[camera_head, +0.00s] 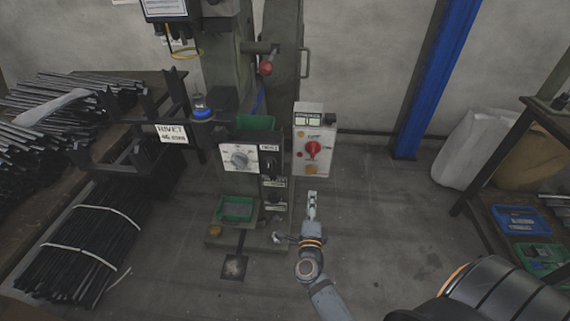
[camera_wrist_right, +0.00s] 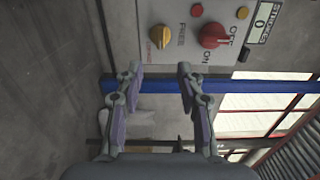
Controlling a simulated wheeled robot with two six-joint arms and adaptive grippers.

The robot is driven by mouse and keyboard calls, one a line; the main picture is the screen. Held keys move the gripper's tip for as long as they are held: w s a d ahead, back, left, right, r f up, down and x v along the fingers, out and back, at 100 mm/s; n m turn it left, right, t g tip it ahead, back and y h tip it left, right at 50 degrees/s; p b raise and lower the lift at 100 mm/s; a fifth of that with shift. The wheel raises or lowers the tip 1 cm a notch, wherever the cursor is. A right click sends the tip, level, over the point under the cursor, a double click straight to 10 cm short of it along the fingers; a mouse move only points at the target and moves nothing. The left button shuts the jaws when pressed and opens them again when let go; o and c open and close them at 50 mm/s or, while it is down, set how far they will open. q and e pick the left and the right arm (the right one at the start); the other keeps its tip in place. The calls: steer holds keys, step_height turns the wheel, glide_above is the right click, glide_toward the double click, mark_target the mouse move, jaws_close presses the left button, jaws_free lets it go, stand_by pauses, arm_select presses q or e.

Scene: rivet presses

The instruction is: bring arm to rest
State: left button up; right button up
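My right gripper (camera_head: 312,203) is in front of the rivet press, just below the switch box (camera_head: 314,140). In the right wrist view my right gripper (camera_wrist_right: 155,80) has its two fingers spread apart with nothing between them. The switch box also shows in that view (camera_wrist_right: 183,60), turned on its side, with a red rotary switch (camera_wrist_right: 213,36) and a yellow button (camera_wrist_right: 160,36). The fingers appear apart from the box. My left gripper is not in the head view.
The rivet press (camera_head: 228,70) stands in the middle with a knob panel (camera_head: 248,157) and a green tray (camera_head: 235,209). Bundled rods (camera_head: 80,245) lie at the left. A shelf (camera_head: 480,225) with blue and green bins stands at the right. The floor (camera_head: 385,215) between is clear.

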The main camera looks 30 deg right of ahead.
steer(key=s+a+f+n+g+y, duration=0.2)
steer(key=a+f+n+y, duration=0.3)
steer(key=f+n, duration=0.4)
steer(key=s+a+f+n+g+y, duration=0.25)
steer(key=a+f+n+y, duration=0.35)
steer(key=f+n, duration=0.3)
steer(key=s+d+f+n+g, duration=0.1)
steer(key=s+f+n+g, duration=0.25)
steer(key=s+f, duration=0.5)
steer(key=s+d+f+n+g+h, duration=0.25)
steer(key=s+d+f+g, duration=0.3)
steer(key=s, duration=0.45)
arm_select(q)
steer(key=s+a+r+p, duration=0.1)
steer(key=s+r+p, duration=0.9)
steer(key=p, duration=1.1)
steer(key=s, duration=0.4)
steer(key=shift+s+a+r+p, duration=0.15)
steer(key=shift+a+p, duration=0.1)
steer(key=shift+p, duration=0.05)
arm_select(e)
steer(key=s+r, duration=0.4)
steer(key=s, duration=0.4)
steer(key=s+d+r, duration=0.1)
steer(key=s+r, duration=0.4)
steer(key=s, duration=0.2)
steer(key=shift+s+d+n, duration=0.3)
steer(key=shift+s+n, duration=0.1)
steer(key=shift+g, duration=0.25)
